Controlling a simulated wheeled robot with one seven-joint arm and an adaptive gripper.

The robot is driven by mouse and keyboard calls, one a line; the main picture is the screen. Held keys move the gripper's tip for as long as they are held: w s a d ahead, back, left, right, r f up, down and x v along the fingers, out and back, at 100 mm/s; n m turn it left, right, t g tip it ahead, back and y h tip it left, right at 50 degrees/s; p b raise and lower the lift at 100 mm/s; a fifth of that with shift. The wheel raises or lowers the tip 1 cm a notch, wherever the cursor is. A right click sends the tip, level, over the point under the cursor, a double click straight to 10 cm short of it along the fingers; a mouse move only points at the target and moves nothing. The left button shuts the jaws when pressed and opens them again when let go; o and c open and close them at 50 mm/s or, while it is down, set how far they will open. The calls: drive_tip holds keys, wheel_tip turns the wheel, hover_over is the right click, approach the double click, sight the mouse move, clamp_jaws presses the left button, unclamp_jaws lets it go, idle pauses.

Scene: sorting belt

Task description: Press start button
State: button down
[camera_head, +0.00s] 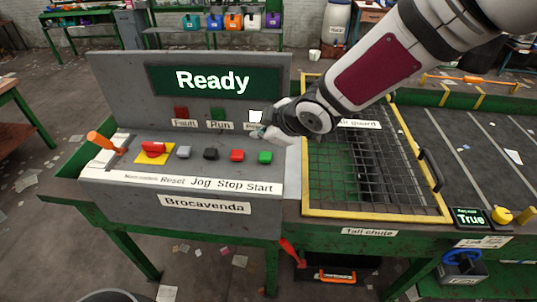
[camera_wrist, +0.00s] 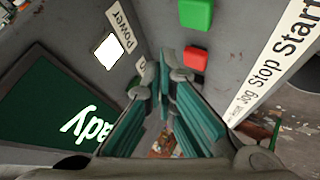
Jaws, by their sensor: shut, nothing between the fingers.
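The green start button (camera_head: 265,157) is at the right end of the button row on the grey control panel (camera_head: 110,85). In the wrist view the green button (camera_wrist: 196,14) is at the top, above the red stop button (camera_wrist: 195,57). My gripper (camera_head: 259,133) is shut and empty. In the head view it appears just above and behind the green button, near the power lamp. In the wrist view its teal fingers (camera_wrist: 165,62) point towards the panel, left of the red button. The gripper and green button appear apart.
A screen (camera_head: 212,81) reads "Ready". The lit white power lamp (camera_head: 256,116) is close to my gripper. The red stop button (camera_head: 237,156), black jog button (camera_head: 210,154), grey reset button (camera_head: 184,152) and red emergency knob (camera_head: 153,148) are left of start. A yellow-framed mesh guard (camera_head: 375,213) is right.

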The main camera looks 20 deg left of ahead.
sight(263, 157)
drive_tip(key=shift+f+b, duration=1.15)
drive_tip(key=shift+f, duration=0.5)
